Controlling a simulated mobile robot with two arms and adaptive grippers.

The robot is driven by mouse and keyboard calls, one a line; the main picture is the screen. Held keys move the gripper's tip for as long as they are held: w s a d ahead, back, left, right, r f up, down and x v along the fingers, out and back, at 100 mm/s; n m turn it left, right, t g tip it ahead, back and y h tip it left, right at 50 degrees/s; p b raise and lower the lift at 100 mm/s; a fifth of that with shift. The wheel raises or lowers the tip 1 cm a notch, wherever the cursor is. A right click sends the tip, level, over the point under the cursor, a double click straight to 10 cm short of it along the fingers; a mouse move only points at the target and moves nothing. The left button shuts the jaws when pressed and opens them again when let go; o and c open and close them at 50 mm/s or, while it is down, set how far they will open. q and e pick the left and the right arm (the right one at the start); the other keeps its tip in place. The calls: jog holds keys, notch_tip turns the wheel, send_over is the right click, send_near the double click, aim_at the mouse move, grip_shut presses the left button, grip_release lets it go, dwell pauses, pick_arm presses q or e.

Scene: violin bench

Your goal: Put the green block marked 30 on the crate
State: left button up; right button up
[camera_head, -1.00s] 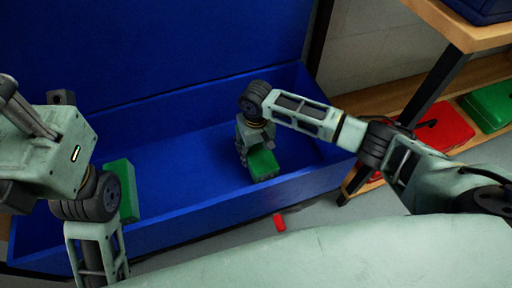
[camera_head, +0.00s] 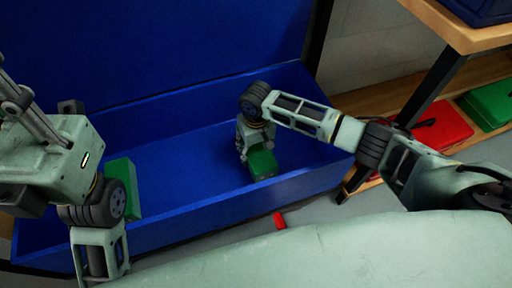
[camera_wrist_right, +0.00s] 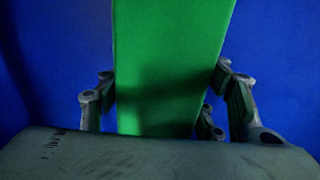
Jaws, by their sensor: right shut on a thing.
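A green block (camera_head: 262,164) is held by my right gripper (camera_head: 250,143), low inside a large blue open box (camera_head: 240,196). The right wrist view shows the green block (camera_wrist_right: 170,65) between the fingers of the right gripper (camera_wrist_right: 165,108), against blue. A second green block (camera_head: 125,185) stands at the left of the blue box, partly hidden behind my left arm. No number 30 can be read on either block. My left arm comes in at the left, but its gripper is outside the view. I cannot tell whether the blue box is the crate.
A tall blue panel (camera_head: 150,50) rises behind the box. A wooden shelf unit (camera_head: 455,22) stands at the right, with red (camera_head: 442,128) and green (camera_head: 490,104) cases on its lower level. A small red object (camera_head: 279,220) lies in front of the box.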

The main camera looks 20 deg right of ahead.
jog(key=shift+f, duration=0.15)
jog(key=o, duration=1.2)
jog(key=shift+o, duration=0.2)
notch_tip(320, 180, up, 12)
jog(key=shift+r, duration=0.1)
